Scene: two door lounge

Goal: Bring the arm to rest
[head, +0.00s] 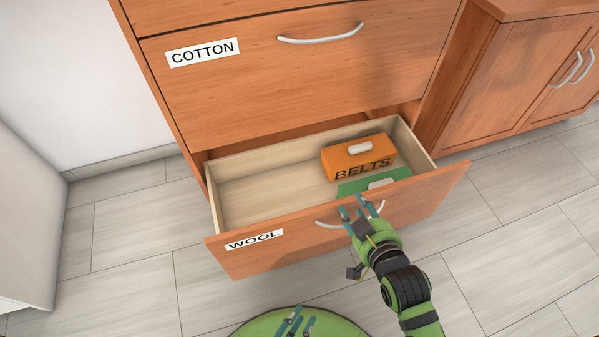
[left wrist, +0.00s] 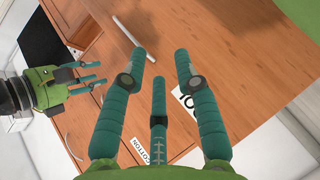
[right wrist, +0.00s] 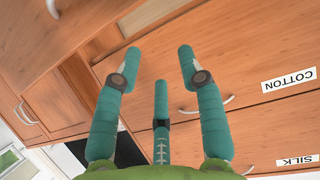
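The wooden drawer labelled WOOL (head: 290,247) stands pulled out. My right gripper (head: 362,210) appears over its front by the metal handle (head: 328,224); I cannot tell whether they touch. In the right wrist view my right gripper (right wrist: 158,65) has its fingers apart with nothing between them. My left gripper (head: 295,322) is low in the head view, over my green base. The left wrist view shows my left gripper (left wrist: 160,70) open and empty, with my right gripper (left wrist: 90,85) off to the left.
Inside the drawer are an orange box marked BELTS (head: 360,157) and a green box (head: 375,186), partly hidden by the drawer front. The COTTON drawer (head: 290,75) above is shut. Another cabinet (head: 520,75) stands at the right. Open tiled floor (head: 120,245) lies to the left.

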